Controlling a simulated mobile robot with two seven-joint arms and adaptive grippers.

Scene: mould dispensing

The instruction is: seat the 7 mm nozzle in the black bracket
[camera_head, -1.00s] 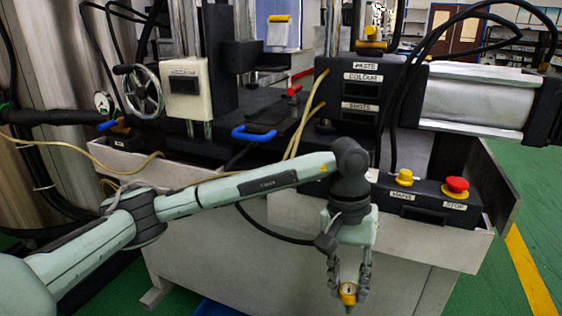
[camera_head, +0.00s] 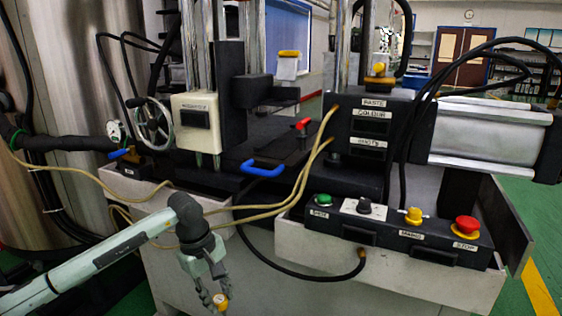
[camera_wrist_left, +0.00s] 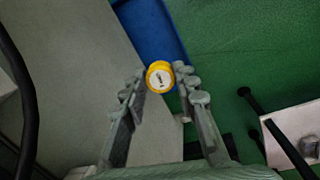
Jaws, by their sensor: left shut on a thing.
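The nozzle (camera_head: 221,301) is a small yellow piece with a pale round top. My left gripper (camera_head: 213,289) is shut on it, low in front of the pale machine base, near the bottom edge of the head view. In the left wrist view the nozzle (camera_wrist_left: 159,77) sits between the fingertips, its marked top facing the camera; the mark is too small to read surely. A black block (camera_head: 265,91) juts from the machine's column, well above the gripper; I cannot tell whether it is the black bracket. My right gripper is not in view.
A control box (camera_head: 400,235) with green, black, yellow and red controls stands on the pale ledge at right. A black cable (camera_head: 300,277) and pale hoses (camera_head: 270,212) hang near my left arm. A handwheel (camera_head: 153,122) is at left.

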